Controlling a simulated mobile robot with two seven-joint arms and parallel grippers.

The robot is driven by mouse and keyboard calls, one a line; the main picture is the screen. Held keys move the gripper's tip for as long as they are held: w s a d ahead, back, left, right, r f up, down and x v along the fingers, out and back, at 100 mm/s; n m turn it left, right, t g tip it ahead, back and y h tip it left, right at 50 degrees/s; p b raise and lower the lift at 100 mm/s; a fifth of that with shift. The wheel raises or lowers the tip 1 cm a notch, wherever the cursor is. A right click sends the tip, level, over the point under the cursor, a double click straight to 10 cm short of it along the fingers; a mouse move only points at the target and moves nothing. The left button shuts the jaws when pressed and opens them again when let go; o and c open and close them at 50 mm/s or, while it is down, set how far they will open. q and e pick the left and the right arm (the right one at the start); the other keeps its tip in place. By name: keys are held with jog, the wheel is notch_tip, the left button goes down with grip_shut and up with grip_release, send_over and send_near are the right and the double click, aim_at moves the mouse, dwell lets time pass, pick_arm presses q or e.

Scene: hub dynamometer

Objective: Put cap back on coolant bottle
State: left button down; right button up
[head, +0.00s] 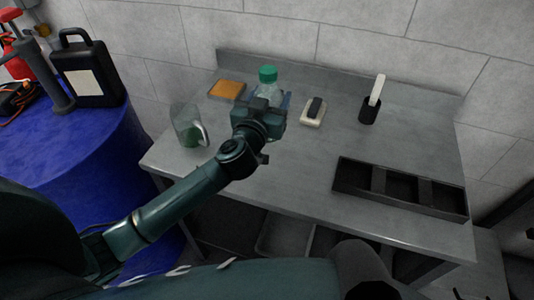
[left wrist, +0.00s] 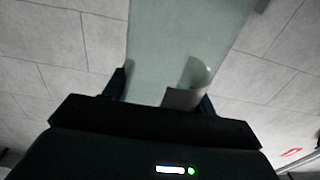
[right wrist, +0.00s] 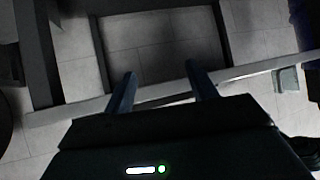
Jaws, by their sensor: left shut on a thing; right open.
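The coolant bottle (head: 268,92) is pale and translucent and stands near the back of the grey bench in the head view. A green cap (head: 268,74) is at its top; how firmly it is seated I cannot tell. My left gripper (head: 270,104) is shut on the bottle and hides its lower part. In the left wrist view the bottle (left wrist: 185,45) rises between the fingers, and the cap is out of that frame. My right gripper (right wrist: 160,78) is open and empty, with floor and a bench frame beyond it.
A clear jug (head: 188,124) with green liquid stands left of the bottle. An orange sponge (head: 227,90), a pale brush block (head: 313,112) and a black holder (head: 369,110) stand along the back. A black divided tray (head: 400,188) lies right. The bench's middle is clear.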

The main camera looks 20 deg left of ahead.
pick_arm(q)
jog(key=shift+s, duration=0.1)
pick_arm(e)
jog(key=shift+s, duration=0.1)
pick_arm(q)
jog(key=shift+d+f, duration=0.1)
jog(key=shift+f, duration=0.05)
notch_tip(320, 180, down, 6)
jog(key=b, duration=0.3)
pick_arm(e)
jog(key=shift+w+a+f+t+y, duration=0.25)
jog(key=shift+w+a+t+y, duration=0.05)
jog(key=shift+a, duration=0.2)
jog(key=shift+f, duration=0.1)
